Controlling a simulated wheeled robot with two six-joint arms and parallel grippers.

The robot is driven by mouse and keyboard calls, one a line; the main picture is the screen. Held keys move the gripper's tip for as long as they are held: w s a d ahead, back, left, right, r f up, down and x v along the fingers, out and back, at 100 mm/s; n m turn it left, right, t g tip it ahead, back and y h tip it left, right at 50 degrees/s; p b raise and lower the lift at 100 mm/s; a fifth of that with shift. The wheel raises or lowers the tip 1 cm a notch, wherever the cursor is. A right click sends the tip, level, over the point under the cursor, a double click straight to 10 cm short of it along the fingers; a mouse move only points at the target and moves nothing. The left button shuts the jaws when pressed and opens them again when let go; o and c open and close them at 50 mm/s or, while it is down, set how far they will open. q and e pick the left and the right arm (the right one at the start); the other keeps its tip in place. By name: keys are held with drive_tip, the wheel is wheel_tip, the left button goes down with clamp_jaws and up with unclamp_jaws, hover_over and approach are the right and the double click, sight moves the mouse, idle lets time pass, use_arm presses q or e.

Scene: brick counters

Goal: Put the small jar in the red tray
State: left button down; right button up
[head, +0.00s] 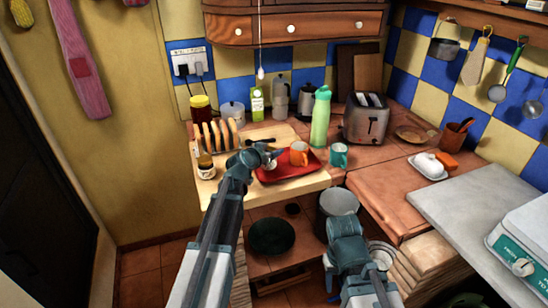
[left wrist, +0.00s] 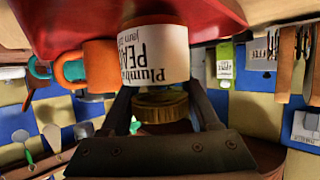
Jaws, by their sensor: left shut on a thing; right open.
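The small jar (left wrist: 155,60) has a white label with dark print and a gold lid (left wrist: 160,106). My left gripper (left wrist: 160,118) is shut on it at the lid end. The red tray (left wrist: 60,18) shows right by the jar's other end; I cannot tell whether they touch. In the head view, my left gripper (head: 268,157) is over the left part of the red tray (head: 290,172), and the jar is mostly hidden there. My right arm is at the lower right of the head view, but its fingers cannot be made out.
An orange mug (head: 298,153) stands on the tray, with a teal mug (head: 339,155) to its right. A toaster (head: 367,120) is behind.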

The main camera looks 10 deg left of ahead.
use_arm(q)
drive_tip(key=shift+f, duration=0.4)
drive_tip(key=shift+r, duration=0.1)
use_arm(e)
drive_tip(key=shift+d+f, duration=0.1)
drive_tip(key=shift+f, duration=0.2)
use_arm(q)
drive_tip(key=shift+c, duration=0.6)
unclamp_jaws()
use_arm(e)
drive_tip(key=shift+f, duration=0.15)
